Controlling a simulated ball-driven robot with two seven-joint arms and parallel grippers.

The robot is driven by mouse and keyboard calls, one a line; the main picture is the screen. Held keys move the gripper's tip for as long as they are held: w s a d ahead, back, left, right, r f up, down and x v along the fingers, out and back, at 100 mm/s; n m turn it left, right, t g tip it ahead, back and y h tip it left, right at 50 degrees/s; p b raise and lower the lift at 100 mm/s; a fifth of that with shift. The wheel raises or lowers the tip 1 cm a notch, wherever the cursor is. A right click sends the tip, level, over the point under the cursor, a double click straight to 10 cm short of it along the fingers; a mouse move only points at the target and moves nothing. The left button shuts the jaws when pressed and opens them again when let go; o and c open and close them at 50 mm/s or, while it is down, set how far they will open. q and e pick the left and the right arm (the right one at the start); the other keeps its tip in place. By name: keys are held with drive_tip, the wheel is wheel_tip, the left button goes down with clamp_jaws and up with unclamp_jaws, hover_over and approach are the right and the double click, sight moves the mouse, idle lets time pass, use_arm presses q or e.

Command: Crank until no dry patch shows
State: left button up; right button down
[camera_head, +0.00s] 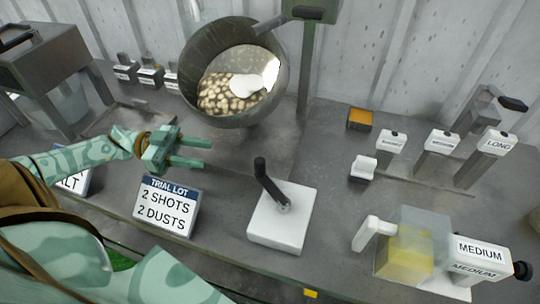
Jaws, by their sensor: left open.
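The round metal drum (207,45) tilts its open mouth toward me at top centre. Its lower part holds a bed of mottled pale and brown pieces (222,97). A bright white area (258,80) shows at the bed's right; I cannot tell what it is. A black crank handle (265,178) rises from a white box (280,230) at centre. My left gripper (206,153) is open and empty, left of the crank and below the drum, touching neither. My right gripper is not in view.
A "TRIAL LOT, 2 SHOTS, 2 DUSTS" sign (165,208) stands below my left gripper. A dispenser with yellow contents (405,252) and a "MEDIUM" label stands at lower right. Labelled blocks (437,150) and an orange-topped box (360,120) stand at right. Bench around the crank is clear.

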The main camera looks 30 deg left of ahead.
sight(260, 160)
use_arm(q)
drive_tip(key=x, duration=1.5)
drive_tip(key=shift+s+r, duration=0.1)
drive_tip(key=shift+s, duration=0.05)
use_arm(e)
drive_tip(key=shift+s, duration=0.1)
